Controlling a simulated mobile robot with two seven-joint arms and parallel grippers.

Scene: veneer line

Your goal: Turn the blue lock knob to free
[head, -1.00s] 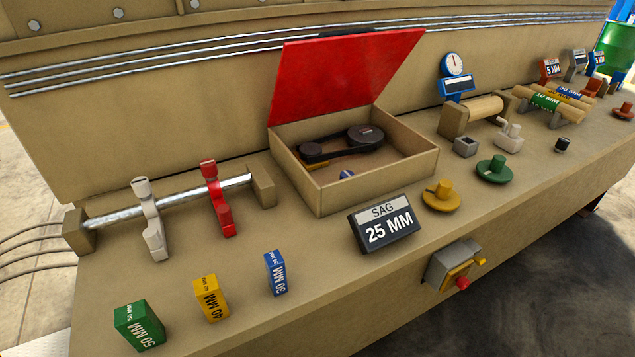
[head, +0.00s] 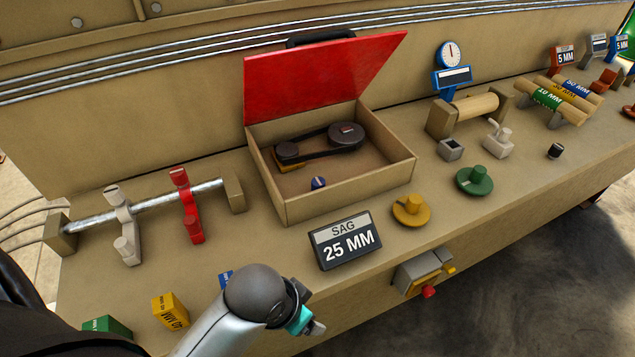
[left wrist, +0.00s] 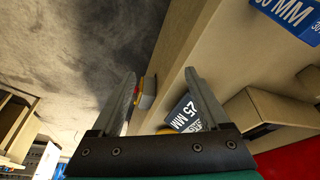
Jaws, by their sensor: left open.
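The small blue knob (head: 318,183) sits inside the open box (head: 350,195), near its front wall. It is too small to read its setting. Behind it in the box is a black belt on two pulleys (head: 320,146). The box's red lid (head: 320,80) stands raised. My left gripper (head: 312,325) is low at the front edge of the bench, well in front of the box and apart from the knob. In the left wrist view its two fingers (left wrist: 160,76) are spread with nothing between them. The knob is not visible there. My right gripper is not in view.
The SAG 25 MM sign (head: 345,241) stands between my left gripper and the box. A yellow knob (head: 411,209) and a green knob (head: 474,180) are to its right. A red clamp (head: 187,205) stands left.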

